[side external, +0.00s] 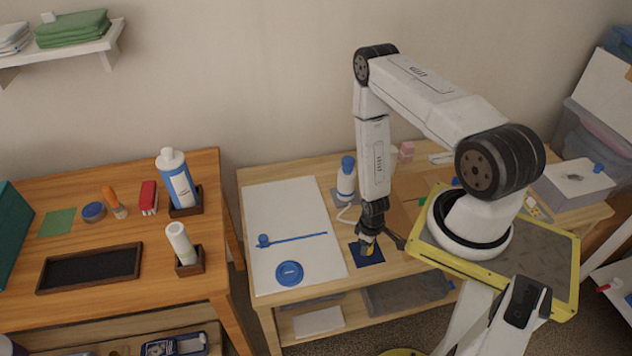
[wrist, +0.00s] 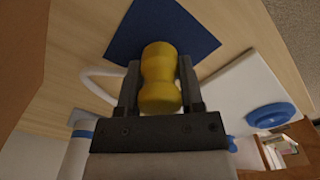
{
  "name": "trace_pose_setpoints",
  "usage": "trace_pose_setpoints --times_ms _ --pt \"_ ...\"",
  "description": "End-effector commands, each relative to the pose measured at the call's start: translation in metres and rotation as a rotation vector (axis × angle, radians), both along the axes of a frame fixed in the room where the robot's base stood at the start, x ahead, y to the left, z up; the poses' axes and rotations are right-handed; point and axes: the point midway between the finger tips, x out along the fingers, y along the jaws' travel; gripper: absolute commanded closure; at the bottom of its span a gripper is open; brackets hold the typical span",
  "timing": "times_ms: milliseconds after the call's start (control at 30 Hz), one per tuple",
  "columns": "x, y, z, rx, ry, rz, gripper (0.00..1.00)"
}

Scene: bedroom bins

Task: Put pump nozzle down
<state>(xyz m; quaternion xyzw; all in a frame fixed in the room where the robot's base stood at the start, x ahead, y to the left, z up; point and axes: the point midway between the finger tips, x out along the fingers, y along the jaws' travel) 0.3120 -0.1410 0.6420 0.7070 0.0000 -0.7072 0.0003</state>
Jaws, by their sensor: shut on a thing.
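My gripper (side external: 367,240) points down over a small dark blue square mat (side external: 366,256) on the light wooden table. It is shut on a yellow, waisted piece, apparently the pump nozzle (wrist: 158,85). In the wrist view the nozzle sits between the two dark fingers, with the dark blue mat (wrist: 150,22) beyond it. In the side view only a bit of yellow (side external: 369,251) shows at the fingertips. The nozzle is over or at the mat; I cannot tell whether it touches it.
A white bottle with a blue cap (side external: 346,182) and a white curved tube (side external: 344,214) are behind the mat. To the left, a white board (side external: 288,215) bears a blue disc (side external: 289,273) and a blue bar (side external: 292,239). A brown panel (side external: 412,190) stands to the right.

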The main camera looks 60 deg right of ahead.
Motion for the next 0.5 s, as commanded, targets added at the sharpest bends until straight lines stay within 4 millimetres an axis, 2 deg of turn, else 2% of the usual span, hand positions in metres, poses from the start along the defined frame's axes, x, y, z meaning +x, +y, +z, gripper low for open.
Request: trace_pose_setpoints --times_ms 467,500 --pt "0.0 0.0 -0.0089 0.0 0.0 0.0 1.0" --pt "0.0 0.0 -0.0093 0.0 0.0 0.0 0.49"
